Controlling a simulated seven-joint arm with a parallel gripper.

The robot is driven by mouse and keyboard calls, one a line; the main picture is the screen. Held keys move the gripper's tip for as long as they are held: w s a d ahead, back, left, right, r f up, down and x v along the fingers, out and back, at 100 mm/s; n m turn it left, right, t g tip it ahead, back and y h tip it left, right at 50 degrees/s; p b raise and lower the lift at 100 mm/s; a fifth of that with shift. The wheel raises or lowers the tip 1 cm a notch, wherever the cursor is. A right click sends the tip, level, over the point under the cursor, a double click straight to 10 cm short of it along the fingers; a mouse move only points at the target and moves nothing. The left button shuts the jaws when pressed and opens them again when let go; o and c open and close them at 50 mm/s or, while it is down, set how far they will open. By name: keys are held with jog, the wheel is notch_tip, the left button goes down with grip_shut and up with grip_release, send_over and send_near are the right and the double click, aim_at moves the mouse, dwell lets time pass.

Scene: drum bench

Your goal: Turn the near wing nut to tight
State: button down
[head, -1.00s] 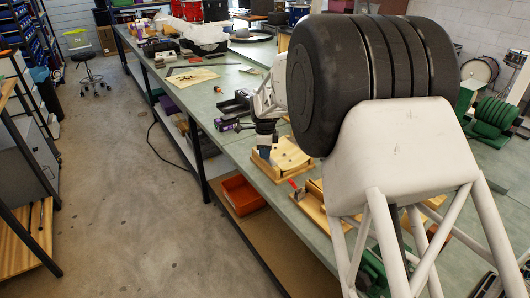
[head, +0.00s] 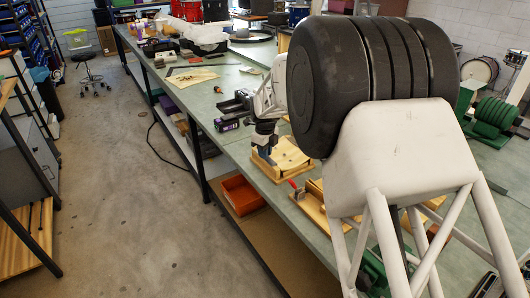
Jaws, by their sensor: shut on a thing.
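A pale wooden fixture (head: 293,157) lies on the green bench, near its front edge. My gripper (head: 266,160) points down at the left side of this fixture, its fingertips low against the wood. It is shut on the near wing nut, which is too small and covered by the fingers to make out. The angle of the nut's wings cannot be seen. My own arm covers much of the bench to the right.
A second wooden fixture with a red-handled part (head: 298,191) lies nearer, to the right. A purple-and-black tool (head: 227,123) lies behind my gripper. An orange bin (head: 242,194) sits on the shelf below the green bench top (head: 205,103).

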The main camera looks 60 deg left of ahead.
jog(key=c, duration=1.1)
grip_release()
jog(key=shift+c, duration=0.2)
jog(key=shift+r, duration=3.9)
